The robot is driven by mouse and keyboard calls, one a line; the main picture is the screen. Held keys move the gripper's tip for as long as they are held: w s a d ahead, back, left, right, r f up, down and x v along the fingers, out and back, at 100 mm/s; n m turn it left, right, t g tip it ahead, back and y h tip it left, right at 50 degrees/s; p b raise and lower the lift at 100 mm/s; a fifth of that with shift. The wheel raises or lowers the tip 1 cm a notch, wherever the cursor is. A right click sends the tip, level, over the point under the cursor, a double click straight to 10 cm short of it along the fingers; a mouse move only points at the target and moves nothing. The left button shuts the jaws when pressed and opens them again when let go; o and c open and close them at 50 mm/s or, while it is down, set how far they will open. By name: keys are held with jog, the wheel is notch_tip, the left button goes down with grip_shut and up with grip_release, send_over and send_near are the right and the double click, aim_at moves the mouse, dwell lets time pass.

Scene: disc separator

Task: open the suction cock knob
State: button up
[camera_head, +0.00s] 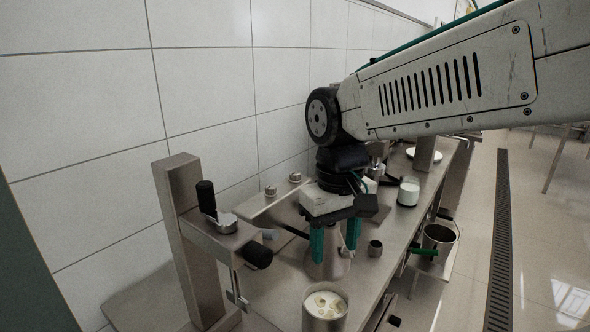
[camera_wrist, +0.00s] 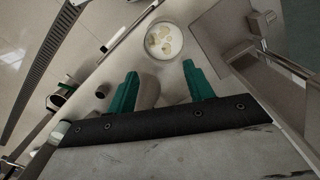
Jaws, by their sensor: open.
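My gripper (camera_head: 335,246) points down over the bench, with its two teal fingers apart and nothing held between them. It also shows in the wrist view (camera_wrist: 160,72). A conical metal part (camera_head: 328,264) stands behind and partly between the fingers; whether they touch it is unclear. I cannot tell for sure which part is the suction cock knob. A metal post (camera_head: 180,215) at left carries an upright black handle (camera_head: 206,197) on a round metal fitting and a sideways black knob (camera_head: 258,255). Both are left of my gripper and apart from it.
A metal cup (camera_head: 325,312) with white liquid and pale pieces stands in front; it shows in the wrist view (camera_wrist: 164,40). A small dark cup (camera_head: 375,248), a milk glass (camera_head: 408,191) and a bucket (camera_head: 438,241) are to the right. The tiled wall (camera_head: 90,110) bounds the left.

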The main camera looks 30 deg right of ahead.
jog(key=w+d+r, duration=0.2)
jog(key=w+d, duration=0.2)
jog(key=w, duration=0.9)
jog(key=n, duration=0.3)
send_over(295, 172)
jog(key=s+a, duration=0.1)
jog(key=s, duration=0.3)
jog(key=shift+w+g, duration=0.1)
jog(key=shift+g, duration=0.2)
jog(key=shift+n+t, duration=0.4)
jog(key=shift+n, duration=0.3)
jog(key=w+r, duration=0.1)
jog(key=w, duration=0.1)
jog(key=w+d+r, duration=0.1)
jog(key=r, duration=0.1)
jog(key=shift+w, duration=0.4)
jog(key=shift+s+r+n, duration=0.1)
jog(key=shift+r+n, duration=0.2)
jog(key=shift+f, duration=3.95)
jog(key=c, duration=1)
